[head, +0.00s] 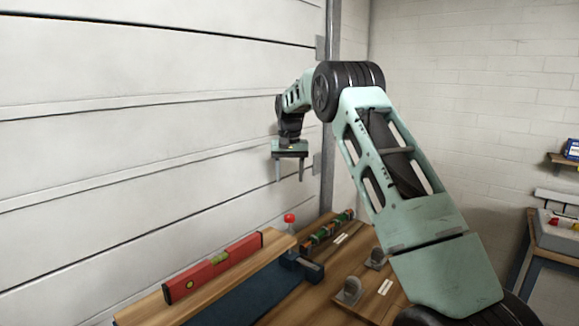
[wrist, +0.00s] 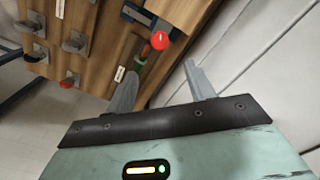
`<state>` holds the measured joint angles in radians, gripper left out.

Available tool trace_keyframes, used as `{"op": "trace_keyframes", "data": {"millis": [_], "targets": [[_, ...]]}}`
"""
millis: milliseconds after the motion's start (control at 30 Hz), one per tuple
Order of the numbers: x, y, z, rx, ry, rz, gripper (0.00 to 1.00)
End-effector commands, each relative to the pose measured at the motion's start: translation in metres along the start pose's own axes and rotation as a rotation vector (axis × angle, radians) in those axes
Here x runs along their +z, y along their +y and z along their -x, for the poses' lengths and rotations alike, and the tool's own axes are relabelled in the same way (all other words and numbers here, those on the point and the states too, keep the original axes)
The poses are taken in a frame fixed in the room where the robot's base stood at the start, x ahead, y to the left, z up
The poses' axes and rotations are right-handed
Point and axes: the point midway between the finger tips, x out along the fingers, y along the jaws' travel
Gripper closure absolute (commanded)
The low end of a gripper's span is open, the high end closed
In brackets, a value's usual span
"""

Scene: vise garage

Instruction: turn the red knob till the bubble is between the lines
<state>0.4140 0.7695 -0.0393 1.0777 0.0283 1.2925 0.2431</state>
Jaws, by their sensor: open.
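The red knob (head: 289,218) stands upright at the far end of a wooden board; it also shows in the wrist view (wrist: 159,41), just beyond my fingertips. My gripper (head: 289,180) is open and empty, pointing down above the knob, with a clear gap between them. In the wrist view my two fingers (wrist: 162,65) are spread apart, with the knob ahead of the gap. A red spirit level (head: 190,283) lies along the board, with a yellow-green vial (head: 220,259). The bubble and lines are too small to make out.
A blue vise (head: 245,294) is beside the board on the wooden bench (head: 330,285). Grey metal fittings (head: 350,291) and a row of green and orange items (head: 328,229) are on the bench. A white panelled wall (head: 110,140) is close on the left.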

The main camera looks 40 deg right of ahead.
Motion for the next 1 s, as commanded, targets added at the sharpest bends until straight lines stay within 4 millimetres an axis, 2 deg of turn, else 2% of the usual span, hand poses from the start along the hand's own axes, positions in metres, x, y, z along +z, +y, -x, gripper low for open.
{"op": "trace_keyframes", "data": {"millis": [100, 300, 933, 1000], "targets": [[-0.001, 0.0, 0.02, -0.001, 0.003, 0.0, 0.46], [0.0, 0.0, 0.037, 0.0, -0.001, 0.0, 0.46], [0.0, 0.0, 0.039, 0.0, -0.001, 0.0, 0.46], [0.006, -0.008, 0.04, -0.005, -0.003, 0.017, 0.46]]}}
